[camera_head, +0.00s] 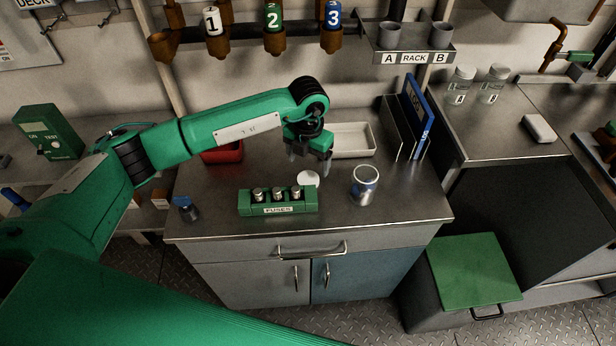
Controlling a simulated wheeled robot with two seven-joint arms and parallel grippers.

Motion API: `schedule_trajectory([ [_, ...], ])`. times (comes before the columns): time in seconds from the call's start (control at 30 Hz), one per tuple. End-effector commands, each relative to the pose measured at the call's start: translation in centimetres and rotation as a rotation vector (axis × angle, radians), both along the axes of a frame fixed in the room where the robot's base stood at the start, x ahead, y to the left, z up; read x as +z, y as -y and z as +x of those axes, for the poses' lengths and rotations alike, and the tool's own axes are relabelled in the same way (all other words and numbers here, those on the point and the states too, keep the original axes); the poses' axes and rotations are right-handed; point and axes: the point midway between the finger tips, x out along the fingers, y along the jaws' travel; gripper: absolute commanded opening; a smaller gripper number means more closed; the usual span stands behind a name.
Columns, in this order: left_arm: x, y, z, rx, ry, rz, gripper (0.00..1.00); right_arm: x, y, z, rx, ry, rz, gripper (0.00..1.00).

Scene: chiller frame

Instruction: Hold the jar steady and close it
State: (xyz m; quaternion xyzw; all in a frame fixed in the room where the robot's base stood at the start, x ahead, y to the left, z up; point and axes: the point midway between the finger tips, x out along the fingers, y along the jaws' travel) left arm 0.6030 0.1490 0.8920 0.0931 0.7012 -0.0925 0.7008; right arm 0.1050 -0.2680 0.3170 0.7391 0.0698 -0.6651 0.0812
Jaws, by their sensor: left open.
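An open-topped metallic jar or cup (365,188) with a blue band stands upright on the grey worktop, right of centre. A white round disc (307,178), which looks like a lid, lies left of it, behind the fuse block. My left gripper (309,160) reaches in from the left and points down above the worktop, just behind the white disc. It is open, with nothing visible between its fingers. It is apart from the jar, which stands to its right. I cannot see inside the jar clearly. My right gripper is not in view.
A green fuse block (278,203) stands in front of the disc. A small blue-capped bottle (186,208) is at front left. A red bin (222,153), a white tray (352,140) and binders (408,120) stand behind. The worktop right of the jar is clear.

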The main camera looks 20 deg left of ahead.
Motion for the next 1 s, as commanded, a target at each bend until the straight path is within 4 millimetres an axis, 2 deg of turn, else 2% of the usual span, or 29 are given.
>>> schedule_trajectory([
  [0.27, -0.8, 0.0, 0.0, -0.001, 0.000, -0.001, 0.80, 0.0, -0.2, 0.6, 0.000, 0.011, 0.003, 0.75],
  [0.43, -0.9, 0.0, -0.1, 0.000, 0.000, -0.001, 0.80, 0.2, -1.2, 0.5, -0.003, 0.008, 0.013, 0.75],
  [0.53, -1.8, -0.1, -0.3, 0.001, -0.003, 0.001, 0.80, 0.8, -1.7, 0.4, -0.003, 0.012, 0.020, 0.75],
  [0.63, -3.3, -0.1, -0.5, 0.001, -0.004, 0.000, 0.80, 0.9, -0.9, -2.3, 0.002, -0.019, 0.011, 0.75],
  [0.67, -3.8, -0.1, -0.6, 0.000, -0.003, 0.000, 0.80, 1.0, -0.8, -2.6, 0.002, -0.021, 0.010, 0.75],
  [0.8, -5.5, -0.1, -0.5, 0.000, -0.001, -0.001, 0.80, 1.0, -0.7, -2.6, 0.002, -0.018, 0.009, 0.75],
  [1.0, -5.9, -0.1, -0.4, 0.000, 0.001, -0.001, 0.80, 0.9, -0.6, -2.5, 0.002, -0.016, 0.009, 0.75],
])
